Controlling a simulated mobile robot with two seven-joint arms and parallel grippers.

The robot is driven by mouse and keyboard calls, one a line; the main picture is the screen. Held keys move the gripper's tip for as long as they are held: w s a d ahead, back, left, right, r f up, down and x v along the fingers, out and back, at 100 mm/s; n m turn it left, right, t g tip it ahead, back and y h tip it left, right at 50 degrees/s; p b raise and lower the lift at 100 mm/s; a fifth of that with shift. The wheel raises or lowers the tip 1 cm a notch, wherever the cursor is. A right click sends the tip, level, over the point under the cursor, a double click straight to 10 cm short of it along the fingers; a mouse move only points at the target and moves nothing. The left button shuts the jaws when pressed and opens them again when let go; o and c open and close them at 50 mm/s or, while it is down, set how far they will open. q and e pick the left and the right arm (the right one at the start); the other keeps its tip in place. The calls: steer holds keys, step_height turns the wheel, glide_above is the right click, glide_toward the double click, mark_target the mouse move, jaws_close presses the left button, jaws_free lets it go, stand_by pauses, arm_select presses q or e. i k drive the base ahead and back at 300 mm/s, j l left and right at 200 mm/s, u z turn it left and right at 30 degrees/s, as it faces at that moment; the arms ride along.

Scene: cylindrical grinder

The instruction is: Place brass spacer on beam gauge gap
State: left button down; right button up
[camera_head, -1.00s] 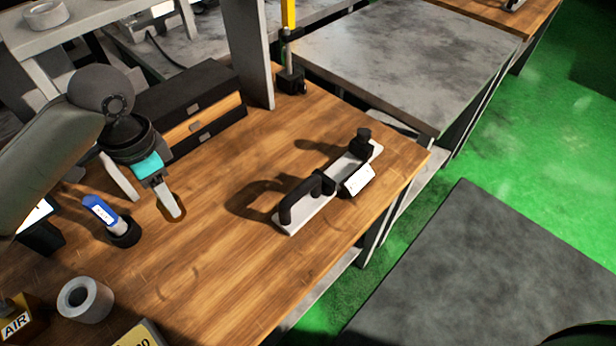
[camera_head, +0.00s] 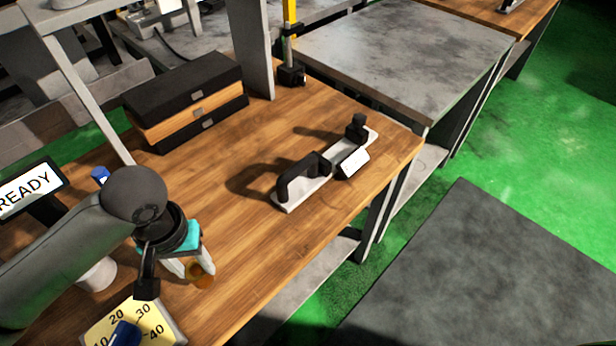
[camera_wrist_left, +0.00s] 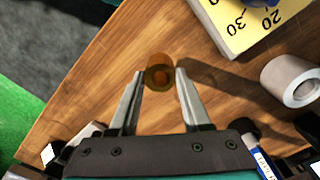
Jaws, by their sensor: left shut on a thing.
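The brass spacer (camera_wrist_left: 160,76) is a small amber ring between the fingertips of my left gripper (camera_wrist_left: 161,74), which is shut on it, in the left wrist view. In the head view the spacer (camera_head: 203,274) shows at the fingertips of my left gripper (camera_head: 193,272), at the near left of the wooden bench. I cannot tell whether it touches the bench. The beam gauge (camera_head: 304,196) is a pale bar with a black handle, a black post and a small white display. It lies at the bench's right side, apart from my gripper. My right gripper is not in view.
A yellow numbered plate (camera_head: 164,318) and a grey ring (camera_wrist_left: 293,82) are near my left gripper. A READY display (camera_head: 32,187) stands at left. Black and wooden cases (camera_head: 190,100) and an upright post (camera_head: 252,50) are behind. Bare bench separates gripper and gauge.

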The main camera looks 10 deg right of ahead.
mark_target(329, 163)
steer(key=k+u, duration=0.4)
steer(key=u, duration=1.25)
steer(key=l+u, duration=0.1)
steer(key=l, duration=0.75)
steer(key=k+l+u, duration=0.15)
steer(key=l, duration=1.35)
steer(key=k+l, duration=0.15)
steer(key=l, duration=1.2)
steer(key=k, duration=0.05)
